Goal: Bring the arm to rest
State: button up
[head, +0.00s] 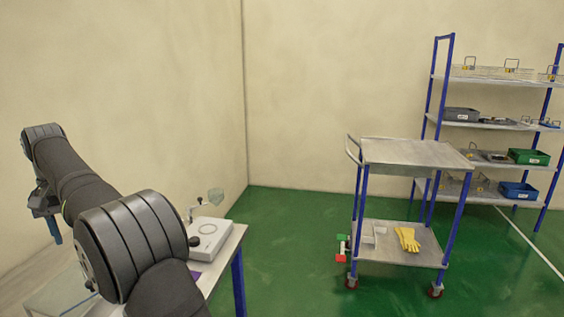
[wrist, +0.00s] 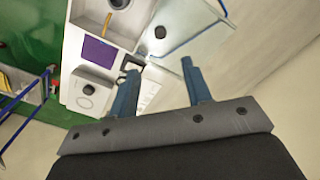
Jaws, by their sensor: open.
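My arm reaches across the left foreground of the head view, bent, with its wrist end at the far left. My gripper (wrist: 160,69) shows in the wrist view with its two blue fingers apart and nothing between them. In the head view a blue finger (head: 54,229) hangs down below the wrist, clear of the table. The arm hides part of the work table (head: 232,243) in the head view.
A white device (head: 212,232) stands on the table, also seen in the wrist view (wrist: 88,91) near a purple pad (wrist: 99,52). A clear panel (wrist: 200,25) lies beyond the fingers. A trolley (head: 415,152) and shelves (head: 485,122) stand right, with green floor between.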

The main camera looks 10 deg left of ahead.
notch_tip(320, 180, down, 14)
jog(key=shift+f, duration=0.1)
dwell(0.5)
notch_tip(320, 180, up, 17)
notch_tip(320, 180, down, 17)
jog(key=shift+f, duration=0.15)
jog(key=d, duration=1.6)
notch_tip(320, 180, up, 17)
jog(key=shift+d, duration=0.15)
dwell(0.4)
